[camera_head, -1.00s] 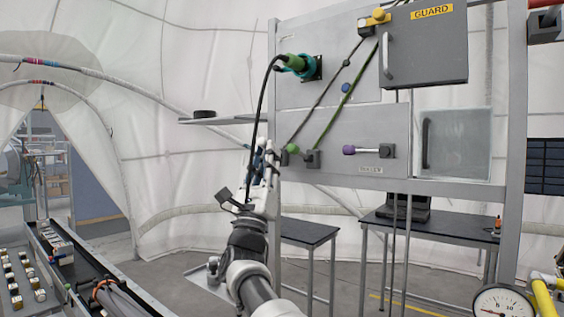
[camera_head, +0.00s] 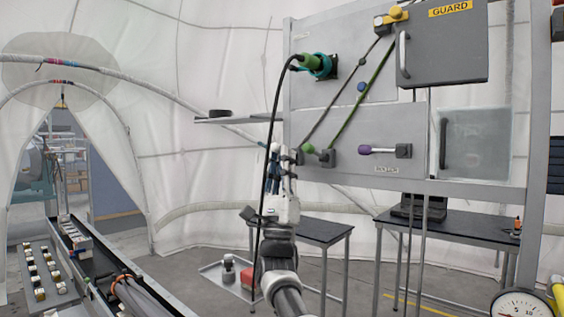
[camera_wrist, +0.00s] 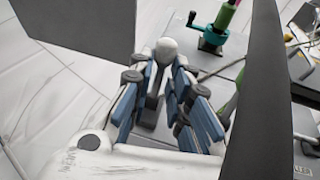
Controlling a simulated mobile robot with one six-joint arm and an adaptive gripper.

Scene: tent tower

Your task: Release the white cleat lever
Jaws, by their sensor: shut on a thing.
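The white cleat lever shows in the wrist view as a pale round knob (camera_wrist: 167,48) between my fingertips. My gripper (camera_wrist: 161,72) is shut on it, with blue-grey finger links on both sides. The lever's shaft and base are largely hidden by the fingers. In the head view my gripper (camera_head: 276,158) is at the lower left edge of the grey panel (camera_head: 345,175), left of the green-knobbed lever (camera_head: 309,148). The white lever cannot be made out clearly there. A dark line (camera_head: 345,88) runs from near this spot up to the yellow fitting.
A purple-knobbed lever (camera_head: 366,149) sits further right on the panel. A GUARD box (camera_head: 445,45) is at upper right. A small shelf (camera_head: 235,119) juts out left.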

